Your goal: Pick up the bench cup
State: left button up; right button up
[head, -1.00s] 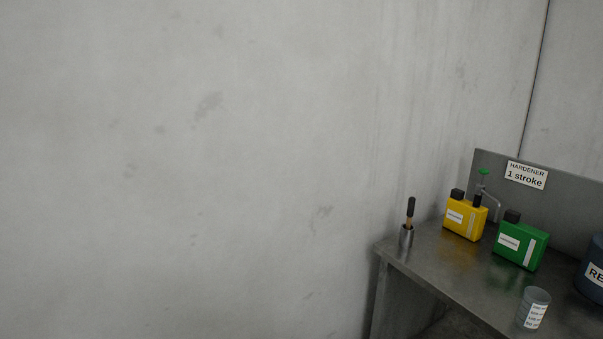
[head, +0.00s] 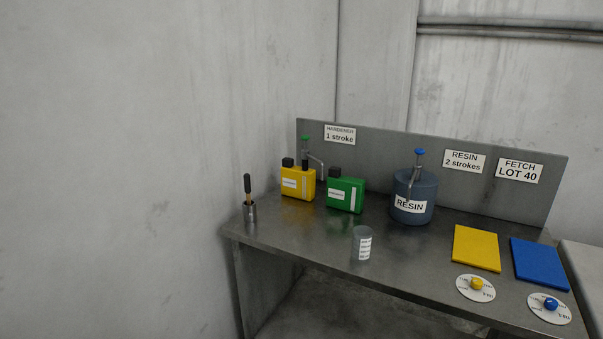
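The bench cup (head: 361,243) is a small grey, see-through cup with a white printed label on its side. It stands upright near the front edge of the metal bench (head: 300,235), in front of the green canister. Nothing touches it. Neither of my grippers shows in the head view.
Behind the cup stand a yellow canister (head: 298,183), a green canister (head: 345,194) and a blue resin drum (head: 414,199) with a pump. A brush holder (head: 250,212) is at the left corner. Yellow (head: 476,248) and blue (head: 539,263) panels and round dials (head: 475,289) lie right.

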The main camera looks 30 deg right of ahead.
aim_at(362, 240)
jog(key=z, duration=1.4)
